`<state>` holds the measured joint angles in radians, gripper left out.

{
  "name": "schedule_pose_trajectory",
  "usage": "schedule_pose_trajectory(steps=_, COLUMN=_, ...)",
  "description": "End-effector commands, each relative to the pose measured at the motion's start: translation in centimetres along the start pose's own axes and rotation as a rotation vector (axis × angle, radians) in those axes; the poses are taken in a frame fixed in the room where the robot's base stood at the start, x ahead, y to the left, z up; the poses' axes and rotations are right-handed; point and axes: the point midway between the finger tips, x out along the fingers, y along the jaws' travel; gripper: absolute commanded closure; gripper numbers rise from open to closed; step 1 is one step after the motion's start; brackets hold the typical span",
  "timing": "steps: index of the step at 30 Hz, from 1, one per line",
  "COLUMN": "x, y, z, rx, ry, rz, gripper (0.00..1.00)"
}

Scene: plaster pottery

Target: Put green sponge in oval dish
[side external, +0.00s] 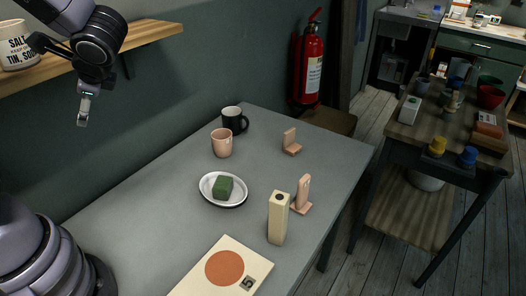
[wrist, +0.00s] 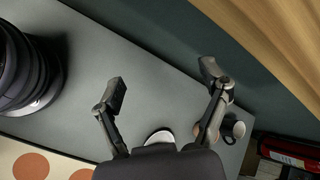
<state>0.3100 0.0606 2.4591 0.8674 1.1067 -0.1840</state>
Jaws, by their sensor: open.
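The green sponge (side external: 223,187) is a dark green block lying inside the white oval dish (side external: 209,197) on the grey table in the side external view. My gripper (side external: 83,112) is high at the upper left in that view, well away from the dish and sponge. In the wrist view my gripper (wrist: 164,82) has its two fingers spread wide with nothing between them. Only a white edge of the dish (wrist: 159,135) shows there, above my gripper's body; the sponge is hidden in that view.
A pink cup (side external: 222,144) and a black mug (side external: 235,121) stand behind the dish. A cream block (side external: 278,218) and two pink bookend-like pieces stand right of it. A board with an orange circle (side external: 224,267) lies in front. A wooden shelf (side external: 150,42) juts from the wall near my gripper.

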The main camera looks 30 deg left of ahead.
Motion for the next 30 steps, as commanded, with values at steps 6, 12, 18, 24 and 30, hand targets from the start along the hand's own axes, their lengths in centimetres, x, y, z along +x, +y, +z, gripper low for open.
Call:
schedule_pose_trajectory(steps=6, x=-3.2, y=2.4, z=4.1, rx=-0.4, ry=0.245, rz=0.296, gripper=0.24)
schedule_pose_trajectory(steps=12, x=-7.5, y=3.8, z=6.0, rx=-0.713, ry=0.533, rz=0.492, gripper=0.24)
schedule_pose_trajectory(steps=18, x=-10.2, y=4.1, z=6.7, rx=-0.858, ry=0.709, rz=0.574, gripper=0.24)
schedule_pose_trajectory(steps=24, x=-10.5, y=4.2, z=6.8, rx=-0.872, ry=0.729, rz=0.585, gripper=0.24)
schedule_pose_trajectory(steps=30, x=-10.5, y=4.2, z=6.8, rx=-0.871, ry=0.727, rz=0.585, gripper=0.24)
